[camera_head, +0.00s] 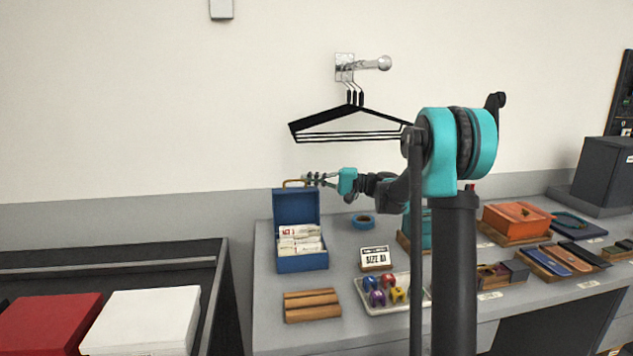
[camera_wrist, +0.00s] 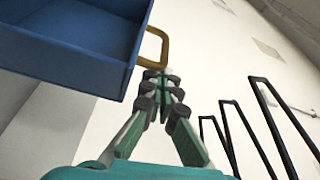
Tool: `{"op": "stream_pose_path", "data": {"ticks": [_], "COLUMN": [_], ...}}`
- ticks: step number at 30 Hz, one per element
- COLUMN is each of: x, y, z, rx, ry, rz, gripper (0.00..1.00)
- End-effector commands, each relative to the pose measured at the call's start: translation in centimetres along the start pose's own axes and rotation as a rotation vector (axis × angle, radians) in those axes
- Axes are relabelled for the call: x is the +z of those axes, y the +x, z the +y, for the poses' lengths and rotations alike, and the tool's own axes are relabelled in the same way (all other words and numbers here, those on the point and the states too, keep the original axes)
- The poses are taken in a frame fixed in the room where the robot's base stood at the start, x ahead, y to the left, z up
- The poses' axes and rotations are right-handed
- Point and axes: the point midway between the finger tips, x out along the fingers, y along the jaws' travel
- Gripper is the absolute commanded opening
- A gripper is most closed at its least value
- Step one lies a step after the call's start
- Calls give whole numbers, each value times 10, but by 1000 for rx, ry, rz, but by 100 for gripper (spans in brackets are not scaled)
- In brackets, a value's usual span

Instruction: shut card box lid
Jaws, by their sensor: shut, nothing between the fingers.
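The blue card box (camera_head: 302,263) stands on the grey counter with its lid (camera_head: 296,207) open and upright at the back. White cards (camera_head: 299,240) stand inside it. A yellow handle (camera_head: 293,183) sits on the lid's top edge. My gripper (camera_head: 308,180) is shut and empty, beside the handle at its right end. In the wrist view the blue lid (camera_wrist: 75,38) fills the upper left and the handle (camera_wrist: 162,45) juts from its edge. The fingertips (camera_wrist: 160,75) are just below the handle there; whether they touch it I cannot tell.
Black hangers (camera_head: 350,125) hang from a wall hook behind my arm; they also show at right in the wrist view (camera_wrist: 245,140). A blue tape roll (camera_head: 363,222), a "SIZE 10" sign (camera_head: 376,258), a tray (camera_head: 362,291) of coloured items and wooden blocks (camera_head: 312,305) lie near the box.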

Motion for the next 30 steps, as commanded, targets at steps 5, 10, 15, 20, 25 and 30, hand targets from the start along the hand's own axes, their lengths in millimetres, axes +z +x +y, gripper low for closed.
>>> {"op": "stream_pose_path", "data": {"ticks": [5, 10, 15, 20, 25, 30], "x": [25, 50, 76, 100, 123, 141], "y": [-1, -9, -19, -28, -36, -42], "z": [-8, -12, -11, -7, 1, 10], "rx": [-55, -110, -163, -215, -265, -278], "ry": [-155, -308, -461, -604, -745, -785], "rz": [0, 1, 1, 1, 1, 1], "gripper": [0, 0, 0, 0, 0, 0]}}
